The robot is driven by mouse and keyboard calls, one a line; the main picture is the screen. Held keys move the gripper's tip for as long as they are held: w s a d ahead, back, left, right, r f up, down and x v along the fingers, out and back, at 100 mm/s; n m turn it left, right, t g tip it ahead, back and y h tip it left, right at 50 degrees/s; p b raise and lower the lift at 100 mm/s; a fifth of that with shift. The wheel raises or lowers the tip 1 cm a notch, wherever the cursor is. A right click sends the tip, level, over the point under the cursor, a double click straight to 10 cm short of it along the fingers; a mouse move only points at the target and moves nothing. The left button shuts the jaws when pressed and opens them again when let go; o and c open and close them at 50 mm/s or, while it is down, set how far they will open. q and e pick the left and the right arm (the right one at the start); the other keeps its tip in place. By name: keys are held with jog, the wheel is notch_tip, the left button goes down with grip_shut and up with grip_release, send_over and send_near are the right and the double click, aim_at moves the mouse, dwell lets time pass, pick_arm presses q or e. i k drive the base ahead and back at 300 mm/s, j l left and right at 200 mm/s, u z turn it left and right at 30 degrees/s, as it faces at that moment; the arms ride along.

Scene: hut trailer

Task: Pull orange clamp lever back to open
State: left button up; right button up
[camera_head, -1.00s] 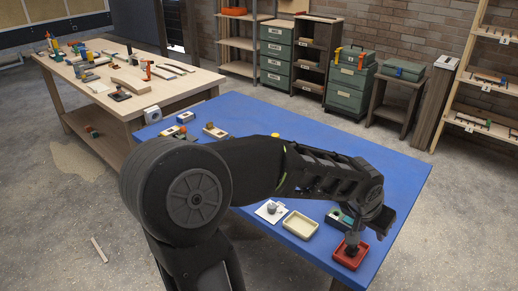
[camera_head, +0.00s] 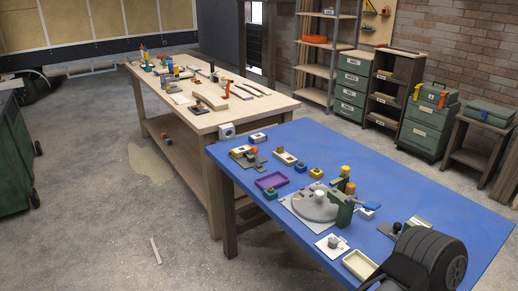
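A small grey fixture (camera_head: 246,158) sits near the far left part of the blue table. A short orange piece (camera_head: 252,153) on it looks like the clamp lever, but it is too small to tell its exact angle. Neither gripper shows in the head view. A black rounded link of my arm (camera_head: 430,257) fills the bottom right corner, and its gripper is out of the picture. Nothing of mine touches the fixture.
The blue table (camera_head: 430,195) also holds a purple tray (camera_head: 271,180), a round grey plate with a green post (camera_head: 342,208), a cream tray (camera_head: 359,264) and small blocks. A wooden bench (camera_head: 200,116) stands behind left. Open floor lies left.

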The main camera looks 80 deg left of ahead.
aim_at(255, 151)
jog(key=u, duration=2.6)
